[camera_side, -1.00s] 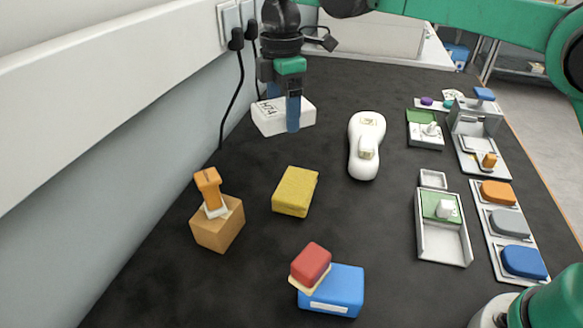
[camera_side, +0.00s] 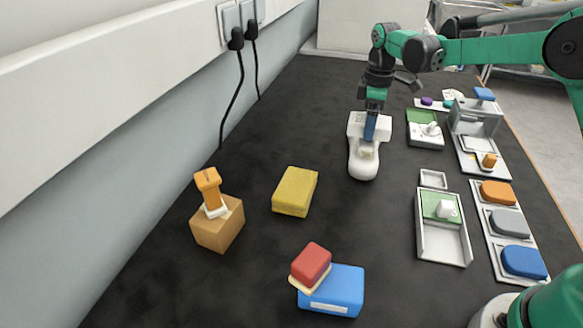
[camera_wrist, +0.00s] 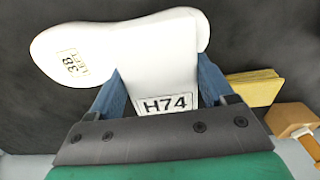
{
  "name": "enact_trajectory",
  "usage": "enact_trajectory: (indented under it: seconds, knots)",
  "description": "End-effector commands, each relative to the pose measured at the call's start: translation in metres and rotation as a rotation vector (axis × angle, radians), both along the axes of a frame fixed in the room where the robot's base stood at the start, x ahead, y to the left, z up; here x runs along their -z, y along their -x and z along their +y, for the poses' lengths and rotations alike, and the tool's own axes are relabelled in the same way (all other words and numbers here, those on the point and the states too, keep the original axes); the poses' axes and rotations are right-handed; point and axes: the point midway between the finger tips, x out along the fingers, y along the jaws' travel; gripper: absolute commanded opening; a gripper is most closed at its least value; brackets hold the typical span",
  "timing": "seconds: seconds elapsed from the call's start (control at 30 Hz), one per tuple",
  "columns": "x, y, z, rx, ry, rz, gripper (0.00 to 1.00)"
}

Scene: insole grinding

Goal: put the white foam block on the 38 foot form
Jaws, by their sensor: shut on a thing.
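The white foam block (camera_wrist: 160,84), labelled H74, is between the two blue fingers of my gripper (camera_wrist: 165,88) in the wrist view. My gripper is shut on it. In the side view my gripper (camera_side: 371,128) is over the far end of the white foot form (camera_side: 363,165), with the block (camera_side: 354,124) partly hidden behind the fingers. The foot form (camera_wrist: 70,55), marked 38, lies beyond and below the block in the wrist view. The block overlaps the form; I cannot tell whether they touch.
A yellow block (camera_side: 295,191), a wooden block with an orange-handled tool (camera_side: 217,222) and a blue block with a red-topped piece (camera_side: 330,289) lie nearer. Trays (camera_side: 442,228) and coloured pads (camera_side: 510,224) line the right. The dark table is clear at the left back.

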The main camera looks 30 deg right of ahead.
Motion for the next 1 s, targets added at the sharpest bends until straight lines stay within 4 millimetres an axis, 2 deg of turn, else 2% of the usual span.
enact_trajectory:
  seconds: [0.1,0.47,0.5,0.57,0.87,1.0]
  knots:
    - [0.013,0.000,0.000,-0.001,0.000,0.000,0.26]
    - [0.016,0.000,0.000,-0.002,0.000,0.000,0.26]
    - [0.017,0.000,0.000,-0.002,0.000,0.000,0.81]
    - [0.016,0.000,0.000,-0.002,0.000,0.000,0.98]
    - [0.013,0.000,0.000,-0.002,0.000,0.000,1.00]
    - [-0.003,0.000,0.000,-0.002,0.000,0.000,1.00]
